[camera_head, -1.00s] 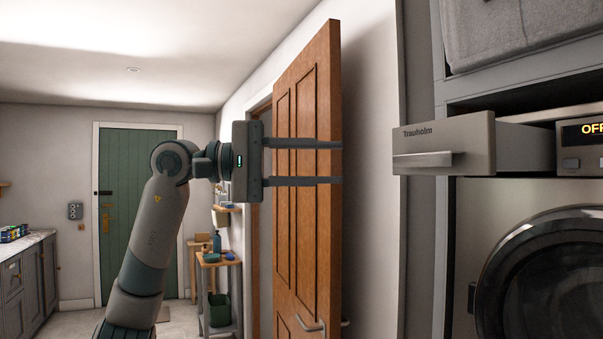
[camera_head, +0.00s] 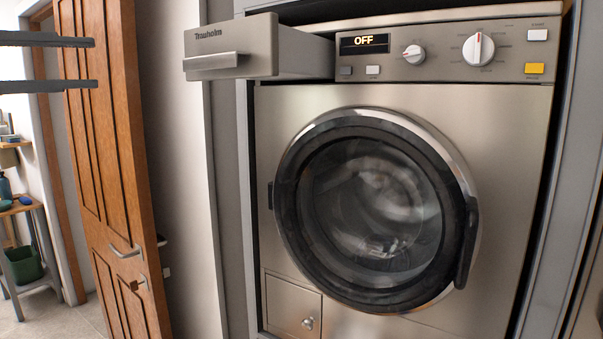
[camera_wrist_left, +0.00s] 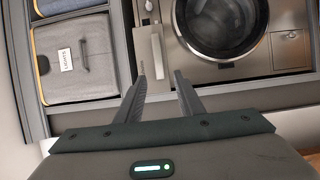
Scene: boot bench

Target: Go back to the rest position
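My left gripper (camera_head: 94,63) shows at the upper left of the head view, only its two fingers in the picture. They are parallel, well apart and empty, in front of the wooden door. In the left wrist view the gripper (camera_wrist_left: 160,76) also shows open, with nothing between the fingers. The pulled-out detergent drawer (camera_head: 232,48) of the washing machine (camera_head: 490,120) is to the right of the fingertips, with a gap between. In the left wrist view the drawer (camera_wrist_left: 150,58) lies beyond the fingertips. My right gripper is in neither view.
The washing machine's round door (camera_head: 375,210) is shut and its display reads OFF. The brown wooden door (camera_head: 112,150) stands open at the left. A grey basket (camera_wrist_left: 75,62) sits on a shelf beside the machine. A small trolley (camera_head: 35,240) stands at the far left.

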